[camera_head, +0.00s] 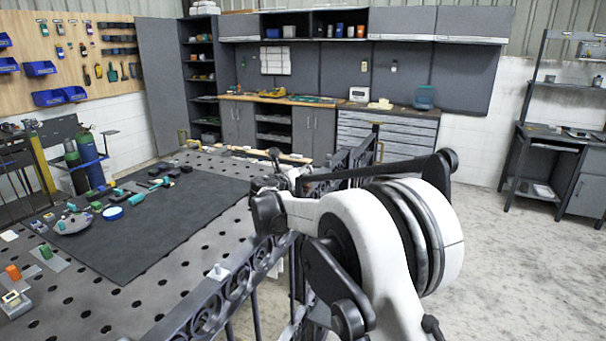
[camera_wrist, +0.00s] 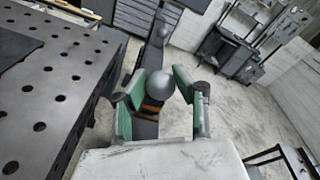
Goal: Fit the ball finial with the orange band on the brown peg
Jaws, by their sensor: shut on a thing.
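In the wrist view, my gripper (camera_wrist: 160,98) has its green-padded fingers on both sides of a grey ball finial (camera_wrist: 165,82). An orange-brown band (camera_wrist: 152,104) shows just below the ball. The gripper is shut on this finial, above the dark top rail of the scroll gate (camera_wrist: 146,128). I cannot tell whether the finial touches anything beneath it. In the head view, my arm covers part of the gate (camera_head: 205,315), and the finial cannot be made out. I cannot clearly pick out the brown peg in either view.
The perforated table (camera_head: 155,300) lies left of the gate, with a dark mat (camera_head: 150,235) bearing several small tools and parts. A pale peg-like piece (camera_head: 217,272) stands near the gate's near end. Open floor (camera_head: 510,260) lies to the right.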

